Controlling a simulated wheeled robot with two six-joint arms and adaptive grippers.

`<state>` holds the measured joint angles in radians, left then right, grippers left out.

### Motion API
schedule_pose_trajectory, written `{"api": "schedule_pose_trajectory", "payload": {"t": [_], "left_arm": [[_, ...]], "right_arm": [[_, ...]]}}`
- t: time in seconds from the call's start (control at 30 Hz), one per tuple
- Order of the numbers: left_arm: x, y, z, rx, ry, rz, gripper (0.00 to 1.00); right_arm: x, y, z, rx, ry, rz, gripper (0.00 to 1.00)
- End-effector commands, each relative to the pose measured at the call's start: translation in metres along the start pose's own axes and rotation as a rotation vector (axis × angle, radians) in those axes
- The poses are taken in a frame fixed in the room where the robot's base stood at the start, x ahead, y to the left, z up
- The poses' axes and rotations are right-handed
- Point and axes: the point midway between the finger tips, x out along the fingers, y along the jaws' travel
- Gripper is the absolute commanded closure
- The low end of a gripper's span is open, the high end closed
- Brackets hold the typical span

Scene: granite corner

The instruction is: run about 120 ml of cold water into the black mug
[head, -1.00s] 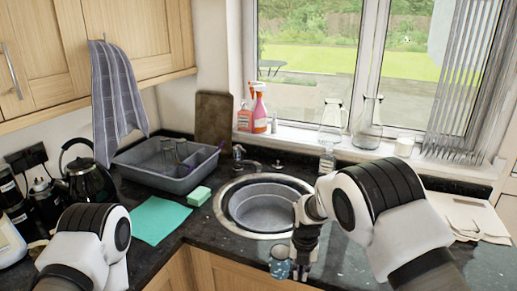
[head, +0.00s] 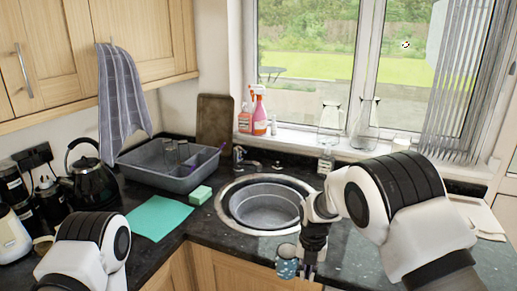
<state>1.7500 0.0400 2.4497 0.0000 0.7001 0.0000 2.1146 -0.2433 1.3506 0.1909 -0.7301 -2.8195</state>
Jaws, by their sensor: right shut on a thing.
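My right gripper (head: 308,268) points down in front of the sink, at the counter's front edge. It is shut on a blue patterned cup (head: 287,264) with a pale rim, just left of its fingers. My arm hides part of the counter behind it. The tap (head: 240,156) stands behind the sink's left rim, with its short spout toward the bowl. The round steel sink (head: 220,205) holds a grey basin (head: 265,208). I see no running water. I cannot make out a black mug for certain. My left arm shows at lower left, but its gripper is out of frame.
A grey dish rack (head: 150,172) stands left of the sink. A green sponge (head: 200,195) and teal cloth (head: 158,218) lie in front of it. A black kettle (head: 88,178) stands far left. Spray bottles (head: 258,112) and glass flasks (head: 366,125) line the sill.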

Motion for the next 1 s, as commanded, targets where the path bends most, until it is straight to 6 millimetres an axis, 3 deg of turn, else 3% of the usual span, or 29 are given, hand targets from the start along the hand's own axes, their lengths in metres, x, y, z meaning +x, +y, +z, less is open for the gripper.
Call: {"api": "schedule_pose_trajectory", "payload": {"t": [0.27, 0.57, 0.77, 1.0], "left_arm": [[0.011, 0.0, 0.0, 0.0, 0.0, 0.0, 1.0], [0.018, 0.0, 0.0, 0.0, 0.0, 0.0, 1.0], [0.022, 0.0, 0.0, 0.0, 0.0, 0.0, 1.0], [0.027, 0.0, 0.0, 0.0, 0.0, 0.0, 1.0]], "right_arm": [[0.003, -0.021, -0.015, 0.175, 0.013, -0.003, 1.0], [0.009, -0.041, -0.032, 0.527, 0.021, -0.01, 1.0], [0.015, -0.055, -0.048, 0.85, 0.028, -0.02, 1.0], [0.025, -0.073, -0.071, 1.388, 0.03, -0.04, 1.0]]}}
